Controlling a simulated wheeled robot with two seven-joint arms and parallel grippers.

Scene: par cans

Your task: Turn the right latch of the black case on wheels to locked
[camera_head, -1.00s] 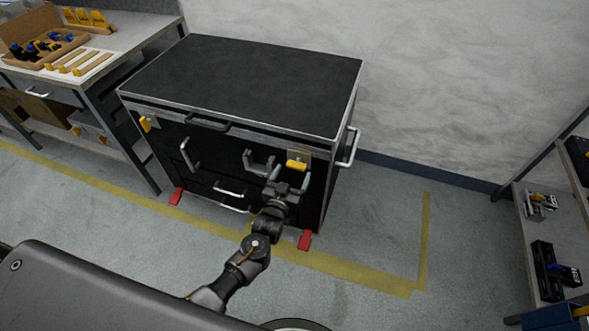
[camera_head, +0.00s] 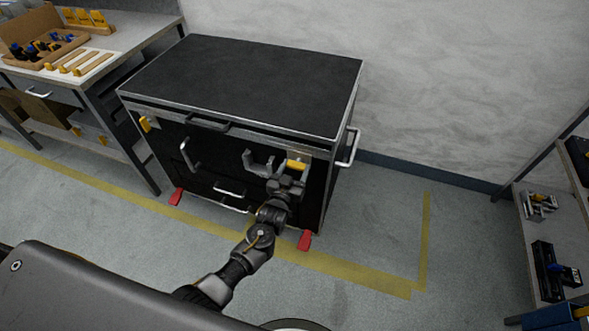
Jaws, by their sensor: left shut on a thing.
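The black case on wheels (camera_head: 245,75) stands against the wall with its lid down. Its right latch (camera_head: 297,164) is a yellow handle on a metal plate at the upper right of the front; it lies about level. The left latch (camera_head: 145,124) is yellow and hangs at a slant at the left front corner. My left gripper (camera_head: 287,168) is at the right latch, its fingers on both sides of the yellow handle, shut on it. The fingers partly hide the latch. My right gripper is not in view.
Red wheel pedals (camera_head: 305,240) stick out at the case's base. A side handle (camera_head: 349,148) juts out right. A workbench (camera_head: 130,40) stands left, and a shelf (camera_head: 550,220) right. The floor right of the case is clear.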

